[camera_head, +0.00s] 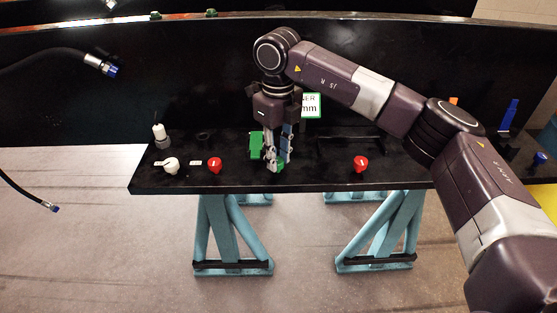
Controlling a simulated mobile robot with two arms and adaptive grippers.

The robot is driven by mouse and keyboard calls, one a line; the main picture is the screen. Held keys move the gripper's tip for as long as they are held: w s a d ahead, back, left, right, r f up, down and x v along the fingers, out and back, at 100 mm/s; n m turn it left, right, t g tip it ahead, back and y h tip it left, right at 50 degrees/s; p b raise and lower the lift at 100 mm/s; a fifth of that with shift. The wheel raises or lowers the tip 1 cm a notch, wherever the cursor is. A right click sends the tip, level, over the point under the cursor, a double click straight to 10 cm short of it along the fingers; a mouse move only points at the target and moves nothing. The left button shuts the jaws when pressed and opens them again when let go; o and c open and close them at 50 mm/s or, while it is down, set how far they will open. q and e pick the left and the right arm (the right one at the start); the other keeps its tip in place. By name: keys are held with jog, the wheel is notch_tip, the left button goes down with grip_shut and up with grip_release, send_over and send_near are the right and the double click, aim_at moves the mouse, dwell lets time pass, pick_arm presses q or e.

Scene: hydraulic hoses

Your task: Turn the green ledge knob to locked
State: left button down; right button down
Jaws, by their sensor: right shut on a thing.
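The green ledge knob (278,167) sits near the front edge of the black ledge (320,182). My right gripper (274,163) reaches down from above and is shut on the knob. Its fingers hide most of the knob, so I cannot tell which way its pointer faces. My left gripper is not in view.
A white knob (171,165) and red knobs (214,164) (361,163) stand along the ledge. A green block (256,144) is just behind my gripper. Hoses with blue ends (108,68) hang at left. Blue trestles (222,235) support the ledge.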

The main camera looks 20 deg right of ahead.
jog(key=shift+r+m+b, duration=0.15)
jog(key=shift+m+b, duration=0.35)
jog(key=shift+m, duration=1.1)
jog(key=shift+w, duration=0.1)
jog(key=c, duration=2)
grip_release()
jog(key=o, duration=0.3)
jog(key=shift+o, duration=0.2)
notch_tip(320, 180, up, 12)
